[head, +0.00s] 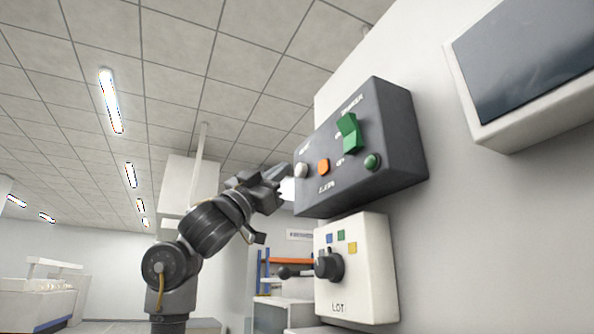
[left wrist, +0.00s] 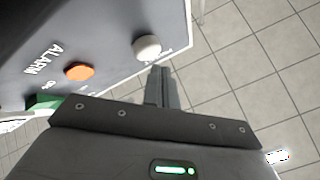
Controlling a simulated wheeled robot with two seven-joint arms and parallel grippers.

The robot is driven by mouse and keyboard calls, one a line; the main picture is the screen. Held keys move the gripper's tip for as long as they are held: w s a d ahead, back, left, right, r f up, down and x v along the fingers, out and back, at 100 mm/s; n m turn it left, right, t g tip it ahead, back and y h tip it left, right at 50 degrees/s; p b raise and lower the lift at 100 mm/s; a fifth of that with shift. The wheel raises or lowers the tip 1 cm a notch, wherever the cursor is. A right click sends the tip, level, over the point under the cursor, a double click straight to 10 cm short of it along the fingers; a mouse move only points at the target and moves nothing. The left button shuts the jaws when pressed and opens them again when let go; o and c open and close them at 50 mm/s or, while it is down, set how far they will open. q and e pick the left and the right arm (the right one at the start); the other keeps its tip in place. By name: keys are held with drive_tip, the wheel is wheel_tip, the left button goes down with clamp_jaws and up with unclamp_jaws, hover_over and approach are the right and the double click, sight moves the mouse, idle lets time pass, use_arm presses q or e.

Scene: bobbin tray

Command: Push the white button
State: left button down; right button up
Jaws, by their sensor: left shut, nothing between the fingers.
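The white button (head: 301,170) is a round knob at the left end of a dark grey control box on the wall. In the left wrist view the white button (left wrist: 147,46) stands out near the box's edge. My left gripper (head: 284,170) is shut and empty, with its tips close to the white button in the head view. In the left wrist view its shut fingers (left wrist: 161,72) point at the area just below the button. I cannot tell for sure whether they touch it. My right gripper is in neither view.
The dark box (head: 400,150) also carries an orange button (head: 323,166), a green rocker switch (head: 349,133) and a green round button (head: 372,161). Below is a white box (head: 370,270) with a black knob (head: 329,266). A screen (head: 525,60) is at upper right.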

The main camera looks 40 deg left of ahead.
use_arm(q)
drive_tip(key=shift+w, duration=0.1)
drive_tip(key=shift+w+d, duration=0.25)
drive_tip(key=shift+w+d, duration=0.25)
drive_tip(key=shift+w, duration=0.25)
idle(1.0)
drive_tip(key=shift+s+a, duration=0.1)
drive_tip(key=shift+s, duration=0.05)
drive_tip(key=shift+s+a, duration=0.35)
drive_tip(key=shift+s, duration=0.25)
drive_tip(key=shift+s, duration=0.1)
